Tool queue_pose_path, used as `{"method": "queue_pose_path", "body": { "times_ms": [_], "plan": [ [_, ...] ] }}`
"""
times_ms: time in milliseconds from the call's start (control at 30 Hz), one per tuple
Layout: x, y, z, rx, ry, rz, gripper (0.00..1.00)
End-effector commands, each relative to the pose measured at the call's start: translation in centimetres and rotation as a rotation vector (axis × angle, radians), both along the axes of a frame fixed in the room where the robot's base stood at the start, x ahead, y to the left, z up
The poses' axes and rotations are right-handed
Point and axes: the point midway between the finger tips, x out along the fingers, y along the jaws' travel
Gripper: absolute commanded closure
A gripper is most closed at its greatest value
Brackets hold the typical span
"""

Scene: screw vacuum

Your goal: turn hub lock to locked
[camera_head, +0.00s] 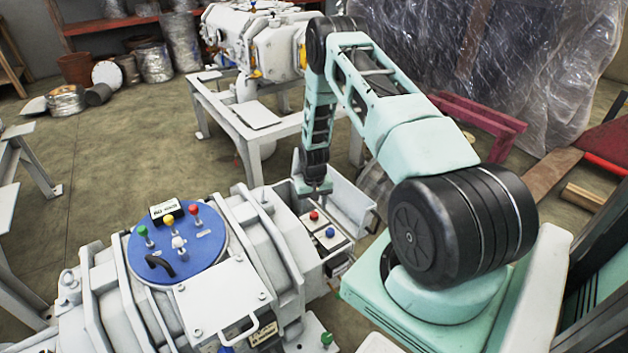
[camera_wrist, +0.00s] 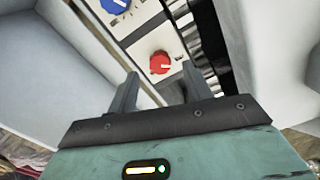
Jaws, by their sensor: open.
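No lettering that names the hub lock can be read in these views. A small panel on the white machine carries a red knob (camera_head: 314,216) and a blue knob (camera_head: 330,232). In the wrist view the red knob (camera_wrist: 160,63) lies just beyond and between my fingertips, with a pale pointer mark on its face. The blue knob (camera_wrist: 115,5) is partly cut off at the top. My gripper (camera_wrist: 160,80) is open and empty, with its fingers apart. In the head view my gripper (camera_head: 317,188) hangs above the panel, close to the red knob.
A blue round plate (camera_head: 200,255) on the white machine (camera_head: 265,235) holds several coloured knobs and a black handle (camera_head: 160,264). An open white bin wall (camera_head: 350,205) stands beside the panel. A white table (camera_head: 250,125) with another machine is behind.

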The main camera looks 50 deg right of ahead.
Motion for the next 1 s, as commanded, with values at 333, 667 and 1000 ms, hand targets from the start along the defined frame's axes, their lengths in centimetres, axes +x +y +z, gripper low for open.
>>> {"method": "queue_pose_path", "body": {
  "times_ms": [333,667,1000],
  "plan": [
    [0.1,-0.1,8.7,-0.002,-0.003,0.0,0.5],
    [0.0,0.0,13.8,-0.001,-0.001,0.0,0.5],
    [0.0,0.0,14.6,0.0,0.0,0.0,0.5]
  ]
}}
